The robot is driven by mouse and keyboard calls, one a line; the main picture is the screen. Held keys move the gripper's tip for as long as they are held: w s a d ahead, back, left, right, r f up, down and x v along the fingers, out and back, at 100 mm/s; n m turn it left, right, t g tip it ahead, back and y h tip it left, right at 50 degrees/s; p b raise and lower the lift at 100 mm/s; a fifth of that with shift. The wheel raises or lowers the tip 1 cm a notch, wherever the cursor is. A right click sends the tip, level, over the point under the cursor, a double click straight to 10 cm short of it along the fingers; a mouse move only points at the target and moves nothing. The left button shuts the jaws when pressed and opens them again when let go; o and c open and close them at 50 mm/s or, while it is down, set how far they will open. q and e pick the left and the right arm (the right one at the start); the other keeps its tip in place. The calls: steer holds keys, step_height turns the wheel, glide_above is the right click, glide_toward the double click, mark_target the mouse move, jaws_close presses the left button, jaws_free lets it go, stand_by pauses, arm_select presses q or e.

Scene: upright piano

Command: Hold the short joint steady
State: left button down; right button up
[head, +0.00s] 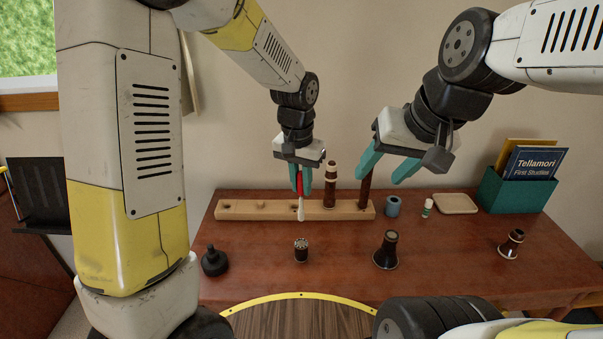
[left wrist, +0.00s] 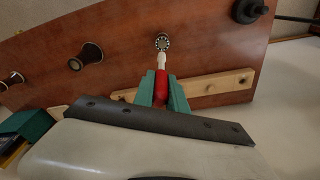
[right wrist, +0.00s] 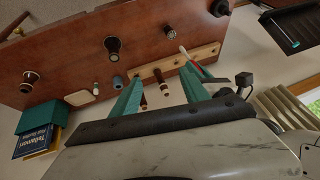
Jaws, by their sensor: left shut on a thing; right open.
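My left gripper (head: 301,188) is shut on a red-handled tool with a white tip (head: 301,208), which points down just in front of the wooden rack (head: 245,209). In the left wrist view the red handle (left wrist: 160,88) sits between the fingers. My right gripper (head: 382,178) is open, above the rack's right end. A short dark joint with pale rings (head: 331,185) stands upright on the rack, between the grippers. A longer, thinner dark joint (head: 365,190) stands at the rack's right end, partly hidden by the right gripper. I cannot tell whether they touch.
On the table are a small dark ringed piece (head: 301,249), a flared bell (head: 386,250), a dark piece (head: 511,243), a black round-based piece (head: 215,261), a blue-grey ring (head: 393,206), a small bottle (head: 427,208), a tray (head: 455,203) and a teal book box (head: 512,193).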

steer(key=w+a+f+m+g+y, duration=0.2)
steer(key=w+f+m+g+y, duration=0.2)
steer(key=w+f+m+g, duration=0.7)
steer(key=w+f+n+t+y, duration=0.1)
steer(key=w+f, duration=0.2)
steer(key=f, duration=0.3)
steer(key=w+f+t+y, duration=0.1)
steer(key=w+f+y, duration=0.1)
steer(key=w+f, duration=0.3)
steer(key=m+y, duration=0.4)
glide_toward(305, 251)
steer(key=shift+w+d+f+g, duration=0.1)
steer(key=shift+w+f+g, duration=0.1)
steer(key=shift+w+f, duration=0.35)
steer(key=shift+w+d+f+g, duration=0.1)
steer(key=shift+w+f+g, duration=0.15)
steer(key=shift+w, duration=0.4)
steer(key=shift+a+f, duration=0.1)
steer(key=shift+f, duration=0.3)
steer(key=shift+s+a+f+m+y, duration=0.1)
steer(key=shift+a+f+m+y, duration=0.2)
steer(key=shift+a, duration=0.05)
steer(key=shift+x, duration=4.7)
